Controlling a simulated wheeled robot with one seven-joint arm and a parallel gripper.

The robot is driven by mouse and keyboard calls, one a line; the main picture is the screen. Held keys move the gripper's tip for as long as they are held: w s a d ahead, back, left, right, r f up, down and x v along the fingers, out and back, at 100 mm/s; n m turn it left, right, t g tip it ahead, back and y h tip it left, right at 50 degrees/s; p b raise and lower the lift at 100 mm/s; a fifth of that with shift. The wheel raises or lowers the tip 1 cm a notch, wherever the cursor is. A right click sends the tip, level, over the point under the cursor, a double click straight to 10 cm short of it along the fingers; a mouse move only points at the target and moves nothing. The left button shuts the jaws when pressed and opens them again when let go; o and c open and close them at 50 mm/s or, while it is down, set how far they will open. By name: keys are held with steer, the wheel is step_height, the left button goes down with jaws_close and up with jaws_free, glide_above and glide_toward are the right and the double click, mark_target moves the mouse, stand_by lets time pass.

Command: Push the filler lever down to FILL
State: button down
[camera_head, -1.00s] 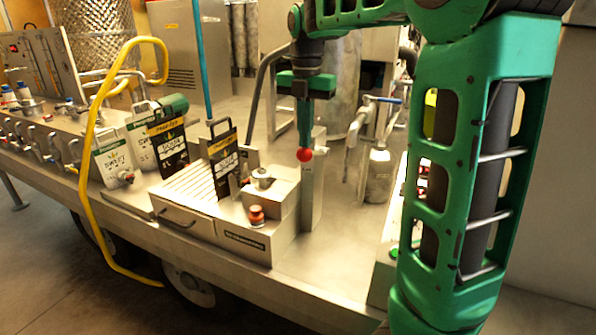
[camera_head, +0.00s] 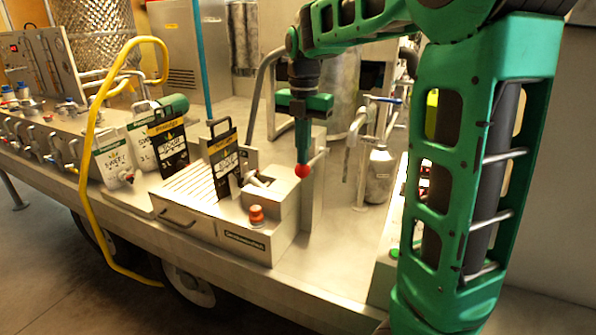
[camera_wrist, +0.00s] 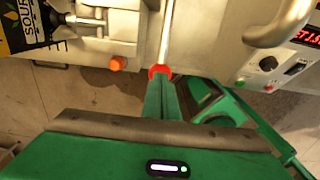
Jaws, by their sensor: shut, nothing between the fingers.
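The filler lever is a metal rod with a red ball (camera_head: 302,171) at its end, beside the upright post (camera_head: 314,205) right of the filler box (camera_head: 243,228). In the wrist view the rod (camera_wrist: 167,32) runs up from the red ball (camera_wrist: 160,71). My gripper (camera_head: 302,160) points down, with its shut fingertips right at the top of the ball, seemingly touching it. In the wrist view my gripper (camera_wrist: 163,80) also meets the ball. The fingers hold nothing. I cannot read a FILL mark.
Black-fronted pouches (camera_head: 223,163) stand left of the filler box, on and behind a slatted tray (camera_head: 192,190). An orange-red knob (camera_head: 256,214) sits on the box front. A steel bottle (camera_head: 380,175) stands to the right. A yellow hose (camera_head: 88,150) hangs at left.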

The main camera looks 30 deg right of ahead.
steer(key=shift+s+a+f, duration=0.1)
steer(key=shift+f, duration=1.05)
steer(key=shift+r, duration=0.15)
step_height(320, 180, up, 10)
stand_by(0.4)
stand_by(0.4)
